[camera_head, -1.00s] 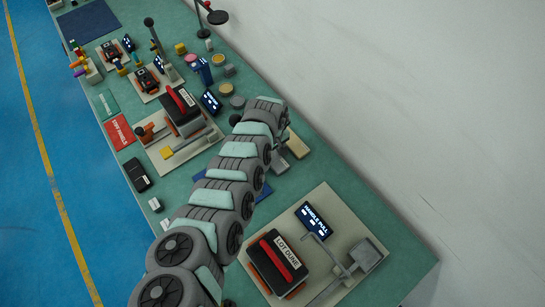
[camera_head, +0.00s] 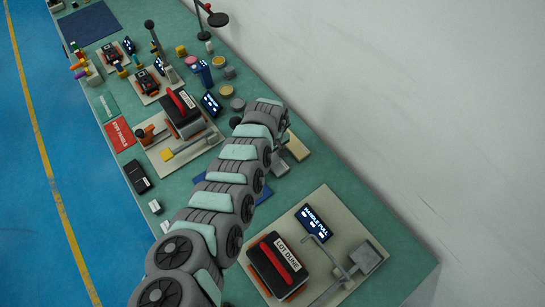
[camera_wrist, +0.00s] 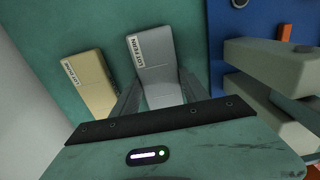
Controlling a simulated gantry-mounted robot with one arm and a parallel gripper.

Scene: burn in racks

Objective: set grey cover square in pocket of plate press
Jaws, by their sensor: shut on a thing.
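The grey cover (camera_wrist: 155,62), a flat block with a white label that appears to read "LOT FERN", lies between my gripper's two dark fingers (camera_wrist: 158,90) in the wrist view. My gripper is shut on it. It appears to be on or just above the green bench; I cannot tell which. I cannot tell for sure which station is the plate press. One station (camera_head: 345,216) at the front right has a black box with a red handle (camera_head: 277,264) and a "HANDLE PULL" sign (camera_head: 313,223).
A tan block (camera_wrist: 89,85) lies left of the grey cover on the bench; it also shows in the head view (camera_head: 298,147). A blue panel (camera_wrist: 235,45) and grey bars (camera_wrist: 271,67) are close on the right. Another red-handled station (camera_head: 180,108) stands farther back.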

